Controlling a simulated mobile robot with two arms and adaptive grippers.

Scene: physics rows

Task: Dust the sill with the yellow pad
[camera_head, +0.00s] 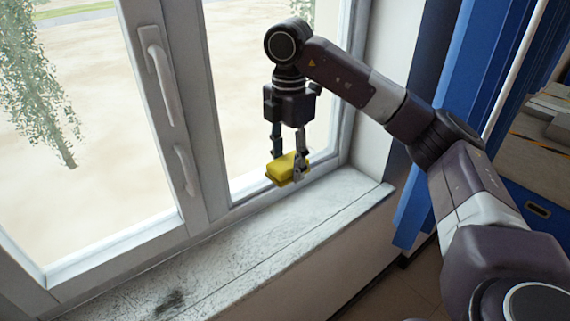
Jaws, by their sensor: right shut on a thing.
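The yellow pad (282,168) is held between the fingers of my right gripper (288,167), near the right end of the window. The gripper points down and is shut on the pad. The pad appears just above the sill, near the window frame; I cannot tell whether it touches. The sill (255,248) is pale, with a speckled, worn-looking surface running from the lower left to the right. A dark smudge (171,299) lies on the sill at the lower left. My left gripper is not in view.
The window frame (198,120) with two white handles (160,75) rises behind the sill. A blue curtain or panel (453,80) hangs to the right of the window wall. A blue drawer front (540,212) stands at the far right. The sill's middle is clear.

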